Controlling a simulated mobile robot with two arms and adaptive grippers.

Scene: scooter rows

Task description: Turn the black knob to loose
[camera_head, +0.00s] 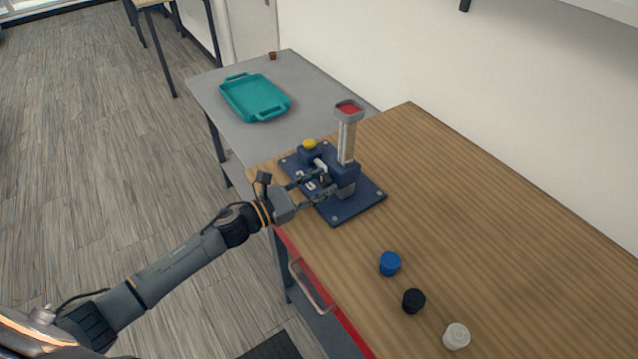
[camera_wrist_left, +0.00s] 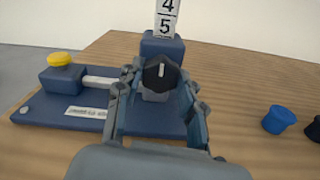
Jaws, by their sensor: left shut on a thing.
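The black knob (camera_wrist_left: 161,73) sits on the front of the blue fixture's upright block, with a white mark on its face pointing about straight up. The fixture's blue base plate (camera_head: 348,209) lies on the wooden table. A post (camera_head: 347,143) with a red top rises from it, and the wrist view shows digits on the post. My left gripper (camera_head: 328,185) reaches in from the left, and its fingers (camera_wrist_left: 159,88) are on both sides of the knob, shut on it. In the head view the fingers partly hide the knob. My right gripper is in neither view.
A yellow button (camera_head: 309,144) is on the fixture's far left part. A blue cap (camera_head: 390,263), a black cap (camera_head: 413,301) and a white cap (camera_head: 456,336) stand on the wooden table (camera_head: 500,230). A teal tray (camera_head: 240,105) rests on the grey table behind.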

